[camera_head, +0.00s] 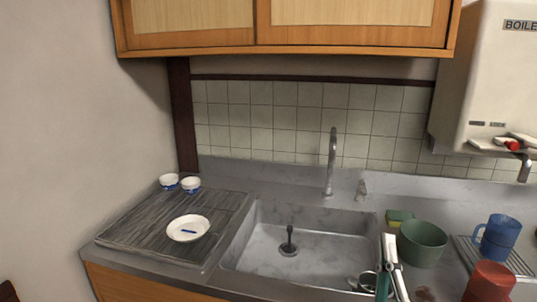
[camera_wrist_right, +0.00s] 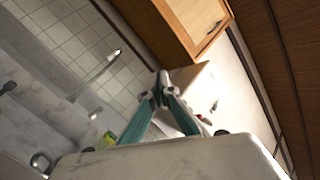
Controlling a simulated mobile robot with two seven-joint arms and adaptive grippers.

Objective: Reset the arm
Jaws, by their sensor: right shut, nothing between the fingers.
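My right gripper (camera_head: 389,244) rises from the bottom edge in the head view, over the right side of the sink (camera_head: 262,272). In the right wrist view its two teal fingers (camera_wrist_right: 162,84) meet at the tips with nothing between them, so it is shut and empty. The gripper appears in front of the counter, left of the green bowl (camera_head: 422,245); whether it touches anything below cannot be told. My left gripper is not in view.
A blue mug (camera_head: 498,238) and red cup (camera_head: 490,283) stand at the right. A green-yellow sponge (camera_head: 398,217) lies behind the bowl. A faucet (camera_head: 332,165) rises behind the sink.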

